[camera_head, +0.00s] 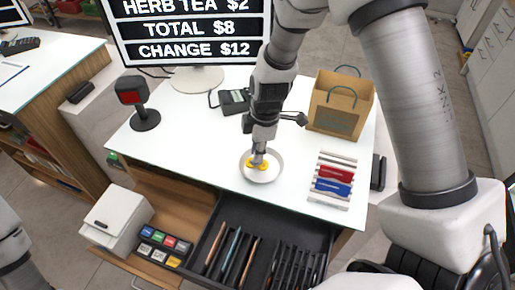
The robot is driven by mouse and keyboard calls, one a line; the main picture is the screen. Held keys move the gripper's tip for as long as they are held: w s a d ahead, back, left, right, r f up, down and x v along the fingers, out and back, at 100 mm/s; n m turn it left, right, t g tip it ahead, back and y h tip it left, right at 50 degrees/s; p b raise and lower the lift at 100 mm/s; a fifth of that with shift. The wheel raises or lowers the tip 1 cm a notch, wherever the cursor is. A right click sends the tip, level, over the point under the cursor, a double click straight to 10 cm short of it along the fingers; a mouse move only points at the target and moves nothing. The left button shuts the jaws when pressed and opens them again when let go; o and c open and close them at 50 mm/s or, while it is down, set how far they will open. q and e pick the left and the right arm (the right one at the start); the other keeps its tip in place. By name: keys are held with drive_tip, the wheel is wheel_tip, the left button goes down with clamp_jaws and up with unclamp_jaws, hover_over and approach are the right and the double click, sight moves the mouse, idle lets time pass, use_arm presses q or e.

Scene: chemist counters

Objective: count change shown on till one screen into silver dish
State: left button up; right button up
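The till screen (195,28) reads HERB TEA $2, TOTAL $8 and CHANGE $12; its top is cut off. The round silver dish (277,176) lies on the white counter. My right gripper (259,159) points down into the dish from above. A small yellow piece (259,166) is at its fingertips, inside the dish outline. I cannot tell whether the fingers grip it or it lies in the dish. The open till drawer (208,243) is at the bottom, with thin upright pieces in narrow slots. Only part of my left arm shows at the lower left; its gripper is out of view.
A paper bag (341,103) stands right of my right arm. A rack with red and blue packs (333,186) lies right of the dish. A card terminal (234,102), a red-faced scanner (130,96) and a white printer (116,222) stand around. The counter left of the dish is clear.

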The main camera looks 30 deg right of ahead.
drive_tip(key=shift+w+f, duration=0.2)
drive_tip(key=shift+w, duration=0.15)
drive_tip(key=shift+r, duration=0.1)
use_arm(q)
wheel_tip(320, 180, up, 6)
drive_tip(key=p, duration=0.6)
drive_tip(key=shift+w, duration=0.15)
use_arm(e)
wheel_tip(320, 180, up, 18)
drive_tip(key=d, duration=0.1)
drive_tip(key=shift+s+d, duration=0.25)
drive_tip(key=shift+s, duration=0.05)
use_arm(q)
drive_tip(key=shift+w, duration=0.1)
use_arm(e)
drive_tip(key=shift+w, duration=0.1)
